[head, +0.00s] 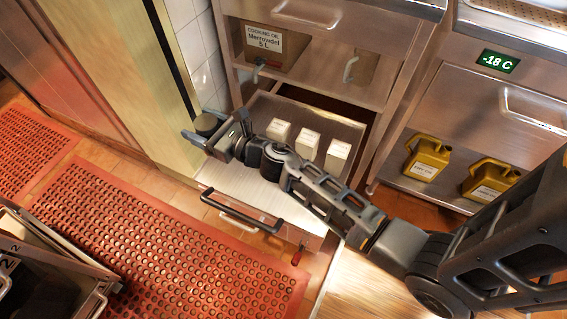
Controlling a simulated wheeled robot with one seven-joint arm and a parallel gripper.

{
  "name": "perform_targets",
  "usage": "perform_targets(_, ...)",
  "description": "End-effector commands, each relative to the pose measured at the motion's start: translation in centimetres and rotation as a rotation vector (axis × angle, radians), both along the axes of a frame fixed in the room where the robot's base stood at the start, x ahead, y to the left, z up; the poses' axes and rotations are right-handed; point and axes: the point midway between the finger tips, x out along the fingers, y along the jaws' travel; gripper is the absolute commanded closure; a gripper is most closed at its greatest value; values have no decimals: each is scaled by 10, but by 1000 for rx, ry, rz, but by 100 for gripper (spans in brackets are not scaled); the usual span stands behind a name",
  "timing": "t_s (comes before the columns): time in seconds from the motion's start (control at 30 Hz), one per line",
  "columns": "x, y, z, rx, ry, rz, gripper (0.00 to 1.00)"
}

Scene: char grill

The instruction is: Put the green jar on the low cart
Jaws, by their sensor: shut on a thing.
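The green jar (206,124) is small, dark and round-topped. It shows at the end of my arm, above the left side of an open drawer (237,185). My gripper (213,131) is shut on the jar, with its fingers around the sides. Part of the jar is hidden by the gripper. A steel-edged unit (62,246) with dark contents is cut off at the lower left; it may be the low cart, but I cannot tell for sure.
Several white boxes (308,143) stand in the drawer, right of my gripper. A cooking oil box (262,48) is on the shelf above. Yellow jugs (427,159) stand at right. A tall panel (122,75) is at left. A red perforated mat (150,240) covers open floor.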

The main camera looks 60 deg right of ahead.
Motion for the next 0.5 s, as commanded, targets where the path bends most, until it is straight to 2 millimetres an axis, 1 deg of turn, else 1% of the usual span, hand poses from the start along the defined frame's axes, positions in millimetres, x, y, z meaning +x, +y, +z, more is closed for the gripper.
perform_targets(0.03, 2, -10, -28, -1, -2, -6, 76)
perform_targets(0.1, 3, -22, -48, 1, -2, -11, 76)
perform_targets(0.3, 4, -57, -105, 0, -1, -28, 76)
perform_targets(0.4, 5, -72, -129, 0, -2, -35, 76)
perform_targets(0.5, 4, -85, -149, 1, -2, -40, 76)
